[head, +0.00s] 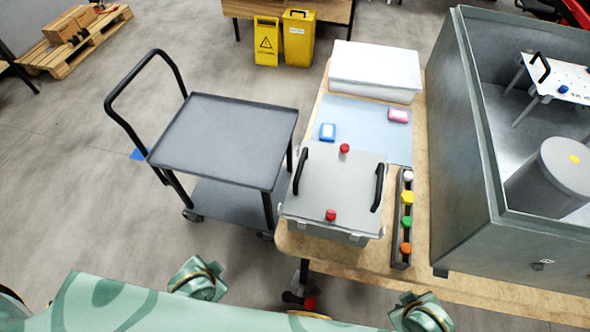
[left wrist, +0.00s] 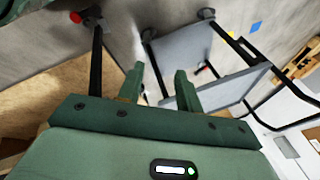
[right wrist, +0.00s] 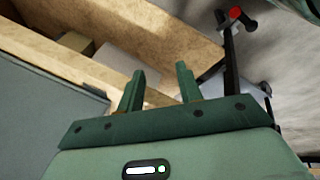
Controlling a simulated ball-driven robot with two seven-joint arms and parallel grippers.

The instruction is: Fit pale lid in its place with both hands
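The pale grey lid (head: 337,182) has two black handles and two red knobs. In the head view it lies flat on top of a grey box (head: 340,238) at the near left of the wooden table. Whether it is seated cannot be told. My left gripper (left wrist: 158,72) is open and empty in the left wrist view, with the cart behind its fingers. My right gripper (right wrist: 161,70) is open and empty in the right wrist view, with the table's wooden underframe behind its fingers. Both are apart from the lid. The head view shows green arm parts of mine but no clear fingertips.
A strip of coloured knobs (head: 403,220) lies right of the box. A large open grey housing (head: 470,170) stands at the right. A blue mat (head: 365,120) and a white slab (head: 375,70) lie behind the lid. A grey cart (head: 225,135) stands left of the table.

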